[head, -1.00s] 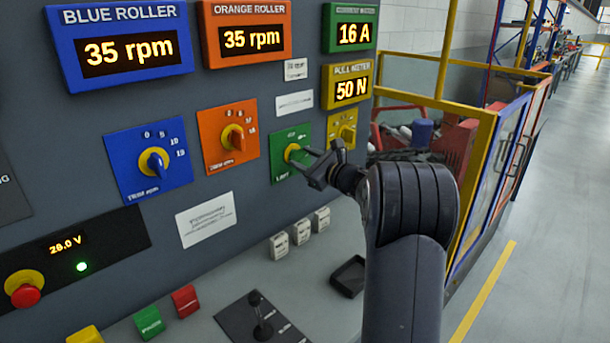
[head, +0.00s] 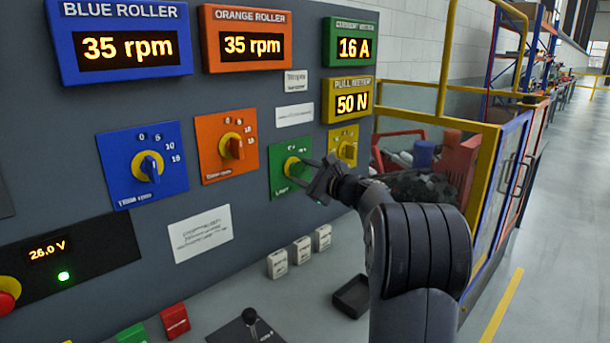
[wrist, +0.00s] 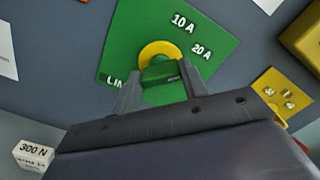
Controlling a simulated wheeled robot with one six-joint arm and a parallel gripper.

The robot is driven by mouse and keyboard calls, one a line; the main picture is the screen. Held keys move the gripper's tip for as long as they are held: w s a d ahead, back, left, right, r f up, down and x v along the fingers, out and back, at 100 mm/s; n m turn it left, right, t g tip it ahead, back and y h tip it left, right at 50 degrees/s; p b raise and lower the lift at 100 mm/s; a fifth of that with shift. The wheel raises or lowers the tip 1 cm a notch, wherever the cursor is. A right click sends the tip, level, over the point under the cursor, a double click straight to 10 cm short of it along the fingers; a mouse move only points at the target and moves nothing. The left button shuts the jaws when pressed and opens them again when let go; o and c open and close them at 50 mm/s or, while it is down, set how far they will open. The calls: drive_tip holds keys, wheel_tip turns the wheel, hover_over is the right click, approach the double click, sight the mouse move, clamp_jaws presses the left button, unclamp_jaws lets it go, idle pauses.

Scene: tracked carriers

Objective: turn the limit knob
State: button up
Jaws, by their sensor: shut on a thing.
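The limit knob (wrist: 161,72) is a green bar on a yellow round base, mounted on a green plate (wrist: 118,55) marked 10 A and 20 A. In the head view the knob (head: 292,167) sits on the lower right of the panel. My gripper (wrist: 160,88) is shut on the green bar, with one finger on each side of it. It also reaches the knob from the right in the head view (head: 304,172). The current meter (head: 352,45) above reads 16 A. My gripper hides part of the plate's lower side and lettering.
A yellow knob plate (head: 343,146) is close to the right of the limit knob. Orange (head: 213,168) and blue (head: 119,182) knob plates are to the left. White blocks (head: 278,264) and a black tray (head: 350,298) stand on the ledge below.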

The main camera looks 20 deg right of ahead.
drive_tip(key=o, duration=1)
drive_tip(key=b+v, duration=0.1)
drive_tip(key=v, duration=0.9)
drive_tip(key=shift+s+d, duration=0.15)
drive_tip(key=shift+s, duration=0.2)
drive_tip(key=shift+w, duration=0.1)
drive_tip(key=p+x, duration=0.1)
drive_tip(key=x, duration=0.9)
drive_tip(key=shift+w+a+r, duration=0.1)
drive_tip(key=shift+w+a, duration=0.1)
drive_tip(key=shift+w, duration=0.15)
drive_tip(key=shift+s+p, duration=0.1)
drive_tip(key=shift+p, duration=0.25)
